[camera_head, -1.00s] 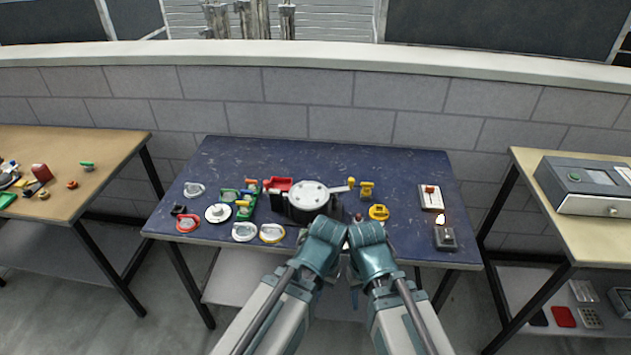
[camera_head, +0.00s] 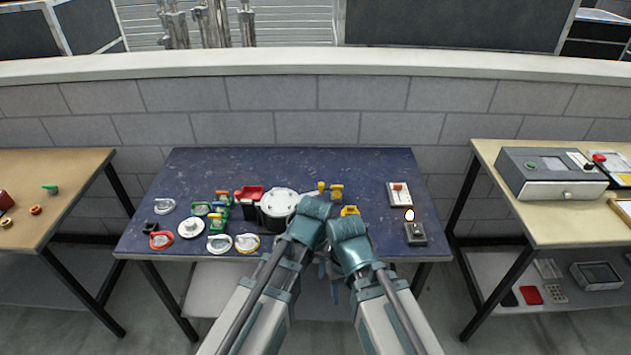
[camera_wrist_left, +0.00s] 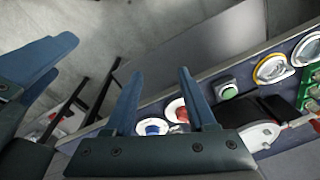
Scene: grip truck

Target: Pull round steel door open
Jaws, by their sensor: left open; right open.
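A round pale steel disc (camera_head: 280,202), which looks like the door, sits on a dark housing around the middle of the blue table in the head view. A yellow knob (camera_head: 321,186) shows to its right, partly behind my left gripper. My left gripper (camera_head: 318,232) is just right of the disc in the picture, open and empty; its two blue fingers show in the left wrist view (camera_wrist_left: 160,75). My right gripper (camera_head: 345,268) is beside it, lower and to the right, open. In the head view the fingertips are mostly hidden. No contact with the disc is visible.
Colourful rings and fittings, including a red ring (camera_head: 161,240), crowd the table's left part. A switch box (camera_head: 399,194) and a dark box with a lit lamp (camera_head: 415,234) stand at the right. Side tables flank it, the right one holding a grey box (camera_head: 550,175). The table's back is clear.

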